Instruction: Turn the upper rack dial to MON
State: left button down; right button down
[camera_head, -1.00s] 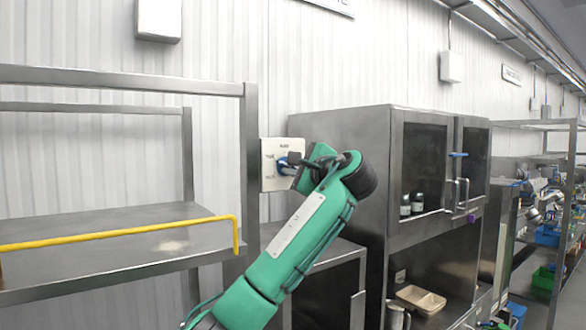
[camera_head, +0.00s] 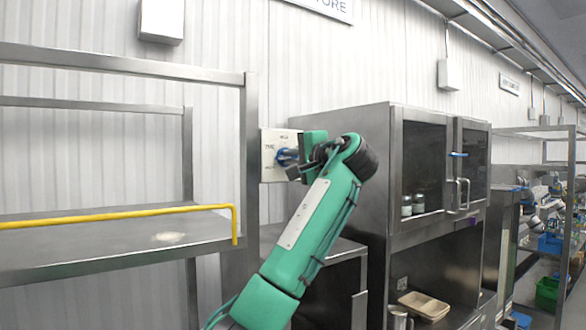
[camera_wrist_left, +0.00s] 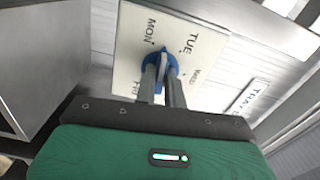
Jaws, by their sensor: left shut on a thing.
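The dial is a blue knob (camera_head: 286,156) on a white plate (camera_head: 267,180) fixed to the wall, just right of a rack post. In the left wrist view the knob (camera_wrist_left: 157,65) sits on the plate (camera_wrist_left: 130,42), with MON at its upper left, TUE at its upper right, and more day labels around it. My left gripper (camera_wrist_left: 161,72) is shut on the knob, with one finger on each side of its grip. In the head view the gripper (camera_head: 290,160) reaches the knob from the right and partly hides the plate. I cannot tell exactly which label the knob points to. My right gripper is not in view.
A metal rack with a yellow rail (camera_head: 120,214) stands at the left, close to the plate. A steel cabinet (camera_head: 340,130) with glass doors stands right of the dial, behind my forearm. Shelves with several containers run along the far right.

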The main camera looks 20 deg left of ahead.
pick_arm(q)
jog(key=n+b, duration=0.1)
jog(key=n, duration=0.3)
jog(key=shift+f+n+b, duration=0.1)
jog(key=shift+n+b, duration=0.2)
dwell(0.3)
jog(key=c, duration=1.5)
grip_release()
jog(key=shift+s, duration=0.1)
jog(key=shift+s+d+b, duration=0.2)
jog(key=shift+d+b, duration=0.1)
jog(key=shift+b, duration=0.05)
jog(key=b+v, duration=0.5)
jog(key=v, duration=0.8)
jog(key=shift+b, duration=0.35)
